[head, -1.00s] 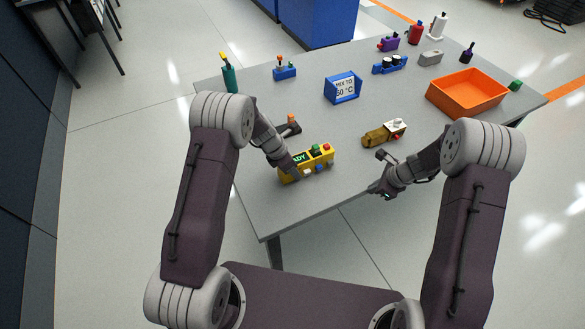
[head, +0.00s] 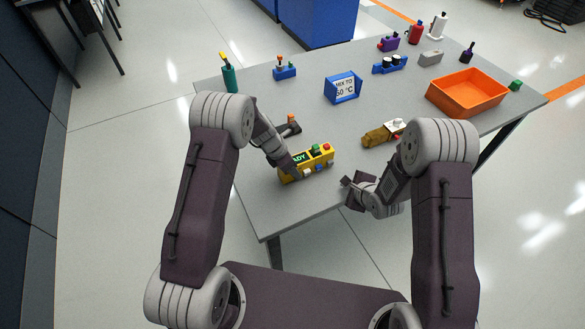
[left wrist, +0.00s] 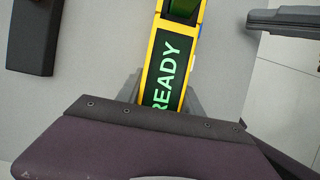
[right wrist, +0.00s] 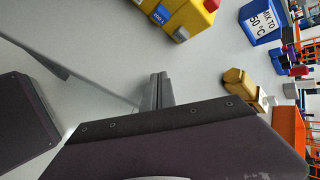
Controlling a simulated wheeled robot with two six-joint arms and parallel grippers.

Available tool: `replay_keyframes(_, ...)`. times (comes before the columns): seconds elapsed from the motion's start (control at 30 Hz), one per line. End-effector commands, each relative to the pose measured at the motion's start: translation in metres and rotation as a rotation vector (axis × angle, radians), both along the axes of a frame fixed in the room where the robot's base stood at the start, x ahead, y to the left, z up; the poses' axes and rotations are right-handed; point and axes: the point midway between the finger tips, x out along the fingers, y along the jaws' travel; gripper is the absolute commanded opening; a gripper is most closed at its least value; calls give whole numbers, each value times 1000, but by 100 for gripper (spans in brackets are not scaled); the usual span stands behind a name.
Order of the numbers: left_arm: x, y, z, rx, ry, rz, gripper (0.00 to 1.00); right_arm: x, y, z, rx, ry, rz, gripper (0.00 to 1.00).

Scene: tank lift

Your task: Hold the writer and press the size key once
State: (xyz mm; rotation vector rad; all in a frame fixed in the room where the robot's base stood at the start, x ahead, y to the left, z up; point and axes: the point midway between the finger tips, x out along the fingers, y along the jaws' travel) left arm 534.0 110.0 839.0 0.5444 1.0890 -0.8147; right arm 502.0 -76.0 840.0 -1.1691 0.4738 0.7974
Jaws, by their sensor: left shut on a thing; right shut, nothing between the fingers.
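The writer is the yellow box (head: 308,164) with a green READY screen, lying near the front left of the table, with red and green buttons on top and white and blue keys along its near side. My left gripper (head: 290,169) is shut on its left end; the READY screen also shows in the left wrist view (left wrist: 167,68). My right gripper (head: 347,184) is shut and empty, right of the writer and apart from it. In the right wrist view, the writer's end with a blue key (right wrist: 160,14) is at the top, beyond the fingers (right wrist: 158,78).
A brown-yellow tool (head: 378,136) lies to the right behind the writer, and a dark tool with an orange tip (head: 290,125) lies behind it. A blue sign reading "MIX TO 50 °C" (head: 342,88), an orange bin (head: 467,92) and several small items stand farther back.

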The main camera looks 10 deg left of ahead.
Motion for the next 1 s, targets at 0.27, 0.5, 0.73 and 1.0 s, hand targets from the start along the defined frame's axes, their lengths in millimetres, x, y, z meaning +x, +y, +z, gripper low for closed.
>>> replay_keyframes(0.27,0,0,0,1,-1,0,0,37,29,0,0,-1,1,0)
replay_keyframes(0.5,0,0,0,1,-1,0,0,52,40,0,-1,1,0,0)
replay_keyframes(0.73,0,0,0,1,-1,0,0,53,40,0,0,1,-1,0)
replay_keyframes(1.0,0,0,0,1,-1,0,0,53,40,0,-1,0,-1,0)
